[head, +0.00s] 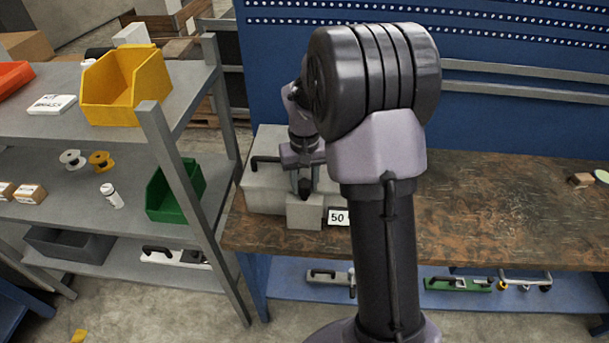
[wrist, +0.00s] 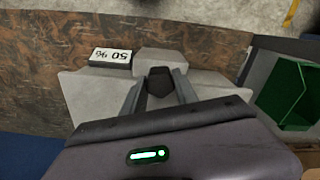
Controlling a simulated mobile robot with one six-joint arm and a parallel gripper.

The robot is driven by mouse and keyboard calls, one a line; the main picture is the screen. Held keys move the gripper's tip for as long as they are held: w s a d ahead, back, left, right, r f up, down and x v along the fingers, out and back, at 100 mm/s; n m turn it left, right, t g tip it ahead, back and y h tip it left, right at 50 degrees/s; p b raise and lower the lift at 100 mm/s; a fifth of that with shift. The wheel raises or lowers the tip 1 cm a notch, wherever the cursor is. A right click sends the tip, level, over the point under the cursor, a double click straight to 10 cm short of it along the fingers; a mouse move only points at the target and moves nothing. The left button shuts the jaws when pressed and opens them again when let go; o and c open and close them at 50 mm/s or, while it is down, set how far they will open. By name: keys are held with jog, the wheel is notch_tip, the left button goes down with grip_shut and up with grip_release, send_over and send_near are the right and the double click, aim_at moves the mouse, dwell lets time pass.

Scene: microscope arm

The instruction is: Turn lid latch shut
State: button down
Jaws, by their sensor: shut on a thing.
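A pale grey case (head: 262,187) stands at the left end of the brown workbench and also shows in the wrist view (wrist: 85,95). A small dark latch knob (wrist: 160,82) sits at the case's front block; in the head view the knob (head: 305,188) is small and partly covered. My gripper (wrist: 159,88) reaches down from above with one finger on each side of the knob, shut on it. In the head view my gripper (head: 305,181) is partly behind my own arm. I cannot tell the latch's exact angle.
A white label reading 50 (head: 338,217) stands beside the front block. The workbench (head: 500,215) is mostly clear to the right. A grey shelf at left holds a yellow bin (head: 112,100) and a green bin (head: 165,200). A blue pegboard (head: 500,50) rises behind the bench.

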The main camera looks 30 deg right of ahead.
aim_at(304, 183)
jog(key=n+p, duration=0.3)
jog(key=n, duration=0.1)
jog(key=shift+n, duration=0.7)
jog(key=c, duration=0.9)
grip_release()
jog(key=shift+c, duration=0.2)
notch_tip(304, 183, up, 17)
jog(key=p, duration=0.5)
jog(key=shift+r, duration=0.2)
